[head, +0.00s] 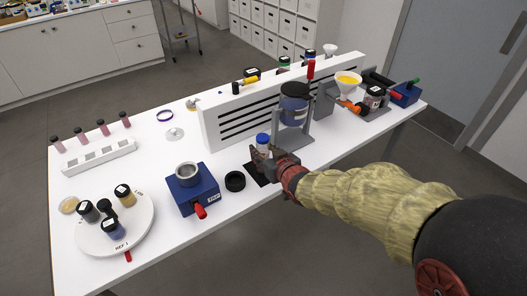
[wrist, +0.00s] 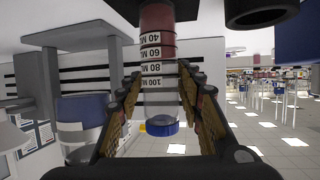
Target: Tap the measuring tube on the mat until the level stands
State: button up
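The measuring tube (head: 263,140) has a blue cap and stands about upright over the black mat (head: 253,168) near the table's front edge. In the wrist view the tube (wrist: 160,98) appears cap-down, with white bands marked 40, 60, 80 and 100. Dark red pigment fills its base end, reaching about the 60 to 80 bands; I cannot tell if its surface is flat. My gripper (head: 268,156) has its fingers on both sides of the tube, shut on it. It also shows in the wrist view (wrist: 161,82). Whether the tube's base touches the mat is hidden.
A black ring (head: 235,181) and a blue box with a metal cup (head: 187,173) stand left of the mat. A grey stand with a dark-lidded blue jar (head: 294,108) stands close behind. The white slotted panel (head: 235,122) crosses the back. A turntable (head: 90,238) holds several jars.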

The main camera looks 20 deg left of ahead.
dwell(0.3)
jog(key=shift+f+b, duration=0.55)
jog(key=shift+f, duration=0.15)
jog(key=shift+r, duration=0.1)
jog(key=shift+c, duration=1.2)
grip_shut()
jog(key=shift+r+p, duration=0.5)
jog(key=shift+r, duration=0.15)
jog(key=shift+o, duration=1.2)
grip_release()
